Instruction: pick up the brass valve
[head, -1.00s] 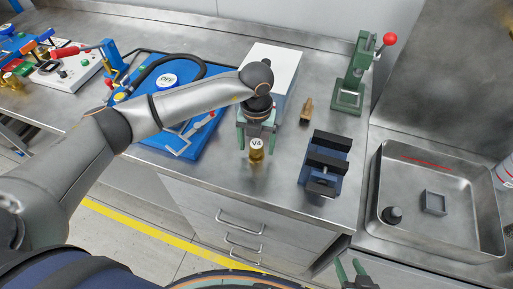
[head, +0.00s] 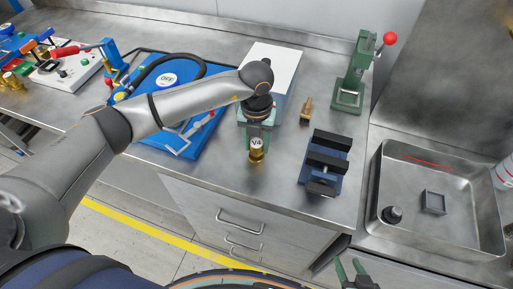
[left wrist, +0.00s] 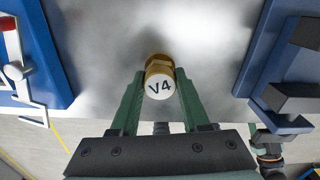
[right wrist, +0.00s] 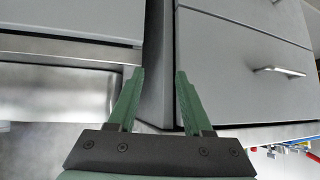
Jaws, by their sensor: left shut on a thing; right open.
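The brass valve (head: 256,154) has a white cap marked V4 and stands near the front edge of the steel bench. My left gripper (head: 257,139) reaches down over the bench and is shut on the valve. In the left wrist view the valve (left wrist: 159,84) sits between the two green fingertips, its cap facing the camera. I cannot tell whether its base touches the bench. My right gripper (head: 348,264) is open and empty, low in front of the drawers; the right wrist view shows its fingers (right wrist: 159,74) apart.
A dark blue vise (head: 325,163) stands close to the right of the valve, and a blue board (head: 180,139) lies to its left. Behind are a white box (head: 271,62), a small brass piece (head: 306,111) and a green press (head: 351,85). A steel basin (head: 440,232) is at right.

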